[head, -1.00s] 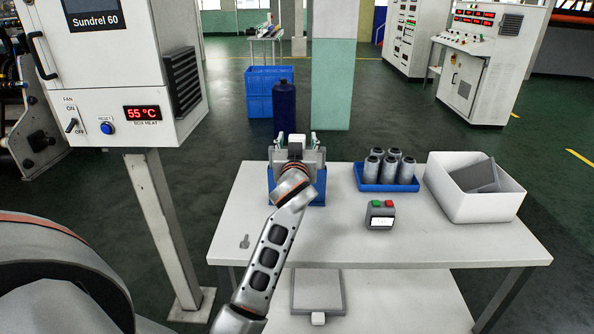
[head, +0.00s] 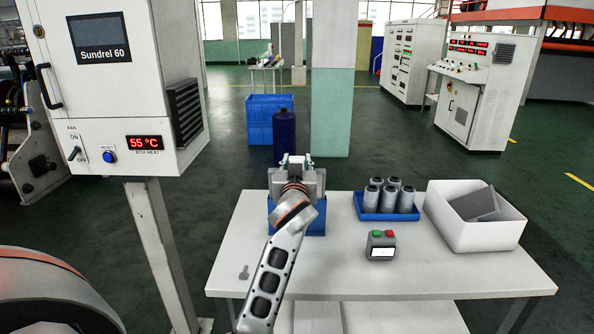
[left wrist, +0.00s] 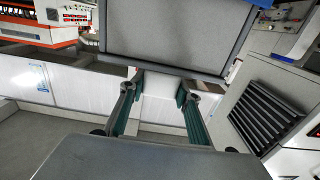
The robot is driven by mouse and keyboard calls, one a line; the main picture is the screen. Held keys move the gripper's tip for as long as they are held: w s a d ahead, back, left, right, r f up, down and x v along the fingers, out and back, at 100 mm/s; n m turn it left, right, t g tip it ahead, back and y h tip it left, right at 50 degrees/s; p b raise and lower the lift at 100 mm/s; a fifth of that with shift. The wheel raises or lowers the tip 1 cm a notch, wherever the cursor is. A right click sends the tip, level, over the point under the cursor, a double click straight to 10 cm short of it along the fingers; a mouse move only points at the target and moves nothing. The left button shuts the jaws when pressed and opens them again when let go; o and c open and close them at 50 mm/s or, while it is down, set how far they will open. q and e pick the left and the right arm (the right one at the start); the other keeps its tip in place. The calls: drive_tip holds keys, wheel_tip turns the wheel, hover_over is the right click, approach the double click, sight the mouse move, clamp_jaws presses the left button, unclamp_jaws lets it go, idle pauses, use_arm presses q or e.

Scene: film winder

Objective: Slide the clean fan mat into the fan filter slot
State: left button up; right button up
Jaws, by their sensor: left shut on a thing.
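My left gripper (head: 296,162) is over the far left part of the table, at a blue holder (head: 315,224). In the left wrist view, my left gripper (left wrist: 160,88) is shut on the pale tab of a grey, dark-framed mat (left wrist: 175,38), which appears to be the clean fan mat. The mat's far end is out of that view. In the head view the wrist hides most of it, and I cannot tell whether it still touches the holder. A black louvred vent (head: 187,113) is on the right side of the white Sundrel box (head: 150,75). My right gripper is not in view.
The box's post (head: 158,250) stands left of the table. Open floor lies between them.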

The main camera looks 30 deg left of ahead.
use_arm(q)
wheel_tip(320, 180, up, 16)
drive_tip(key=p, duration=0.1)
drive_tip(key=shift+f+p, duration=0.25)
drive_tip(key=shift+p, duration=0.05)
idle(0.3)
wheel_tip(320, 180, down, 12)
drive_tip(key=shift+f+b, duration=0.25)
drive_tip(key=shift+b, duration=0.45)
drive_tip(key=shift+f, duration=2.55)
drive_tip(key=shift+f, duration=0.15)
drive_tip(key=shift+f, duration=0.1)
drive_tip(key=o, duration=1.1)
drive_tip(key=shift+o, duration=0.2)
